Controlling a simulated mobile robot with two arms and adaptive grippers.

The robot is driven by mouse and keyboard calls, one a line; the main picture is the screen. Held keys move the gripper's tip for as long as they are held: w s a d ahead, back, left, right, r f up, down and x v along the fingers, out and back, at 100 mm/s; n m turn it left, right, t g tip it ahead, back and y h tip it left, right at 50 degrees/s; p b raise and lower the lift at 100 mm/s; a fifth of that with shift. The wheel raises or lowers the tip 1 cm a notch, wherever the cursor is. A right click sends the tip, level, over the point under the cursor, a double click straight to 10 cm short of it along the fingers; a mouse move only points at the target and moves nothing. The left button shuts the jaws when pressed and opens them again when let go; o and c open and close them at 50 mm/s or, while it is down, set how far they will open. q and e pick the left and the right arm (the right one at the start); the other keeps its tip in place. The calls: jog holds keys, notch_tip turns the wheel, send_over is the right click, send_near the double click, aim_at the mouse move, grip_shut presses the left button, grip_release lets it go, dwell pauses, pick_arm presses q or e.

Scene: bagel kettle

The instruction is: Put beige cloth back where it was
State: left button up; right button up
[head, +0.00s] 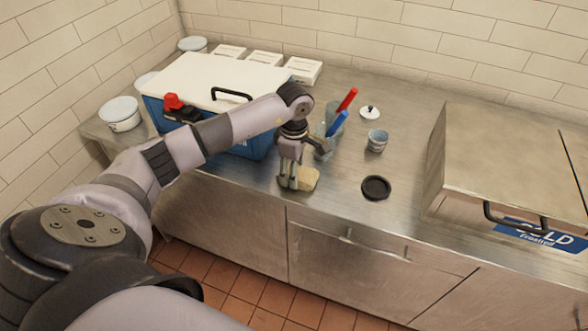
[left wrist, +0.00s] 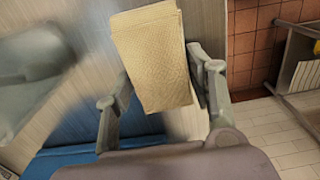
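The beige cloth (head: 308,179) is a small folded, textured piece on the steel counter near its front edge. In the left wrist view the cloth (left wrist: 152,58) lies between the fingers and extends beyond their tips. My left gripper (head: 290,184) points down at the cloth, low over the counter. Its fingers (left wrist: 160,68) are spread wide, one on each side of the cloth; whether they touch its edges is unclear. The fingers hide part of the cloth in the head view. My right gripper is not in view.
A blue cooler (head: 262,146) with a white lid stands behind my left arm. A clear jug (head: 324,145) with red and blue items is close behind the gripper. A small cup (head: 377,140), a black lid (head: 376,187) and a large steel box (head: 500,150) stand rightward.

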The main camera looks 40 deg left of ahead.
pick_arm(q)
jog(key=o, duration=0.4)
jog(key=shift+r, duration=0.1)
jog(key=shift+r+b, duration=1.6)
jog(key=shift+r, duration=4.45)
